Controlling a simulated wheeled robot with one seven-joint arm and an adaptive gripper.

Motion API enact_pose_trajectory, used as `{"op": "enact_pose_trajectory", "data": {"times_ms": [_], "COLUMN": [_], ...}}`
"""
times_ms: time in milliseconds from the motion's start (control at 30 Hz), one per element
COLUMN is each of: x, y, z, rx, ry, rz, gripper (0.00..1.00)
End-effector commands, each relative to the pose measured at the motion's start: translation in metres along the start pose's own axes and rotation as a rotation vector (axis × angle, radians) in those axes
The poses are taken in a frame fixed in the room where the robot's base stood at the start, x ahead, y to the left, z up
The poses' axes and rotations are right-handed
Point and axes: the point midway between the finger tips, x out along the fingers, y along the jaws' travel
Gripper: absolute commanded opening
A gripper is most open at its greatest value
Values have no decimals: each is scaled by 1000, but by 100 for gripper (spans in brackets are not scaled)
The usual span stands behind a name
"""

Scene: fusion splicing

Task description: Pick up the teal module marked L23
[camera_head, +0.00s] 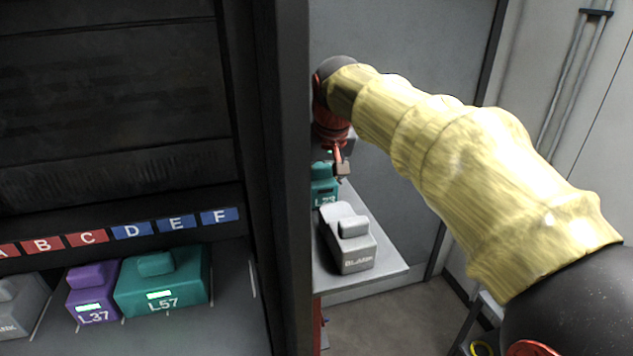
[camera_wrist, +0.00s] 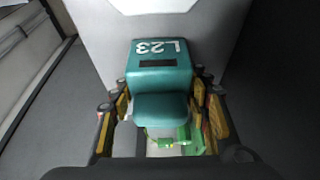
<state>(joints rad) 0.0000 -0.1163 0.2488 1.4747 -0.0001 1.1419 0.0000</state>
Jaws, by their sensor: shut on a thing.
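The teal module marked L23 (camera_wrist: 161,68) fills the middle of the wrist view, its label upside down there. My gripper (camera_wrist: 162,112) has its fingers on both sides of the module's raised teal handle and is shut on it. In the head view the module (camera_head: 323,187) is partly hidden behind the dark cabinet post. My gripper (camera_head: 339,168) is above it there, with only one finger clearly in view. I cannot tell whether the module rests on the shelf or is lifted.
A grey module marked BLANK (camera_head: 350,240) sits on the light shelf (camera_head: 390,268) in front of L23. Left of the post (camera_head: 288,180), a rack with slots labelled A to F holds a purple L37 (camera_head: 93,292), a teal L57 (camera_head: 160,284) and a grey module (camera_head: 20,305).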

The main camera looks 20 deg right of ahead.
Motion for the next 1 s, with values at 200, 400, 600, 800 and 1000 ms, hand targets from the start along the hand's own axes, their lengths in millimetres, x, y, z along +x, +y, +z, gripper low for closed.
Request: {"op": "enact_pose_trajectory", "data": {"times_ms": [200, 400, 600, 800, 1000], "x": [0, -1, -2, -13, -54], "y": [0, 0, 0, 0, 0], "z": [0, 0, -1, -6, -4], "rx": [0, 0, 0, 0, 0], "ry": [0, 2, 2, 5, 8], "rz": [0, 0, 0, 0, 0], "gripper": [22, 14, 14, 14, 14]}}
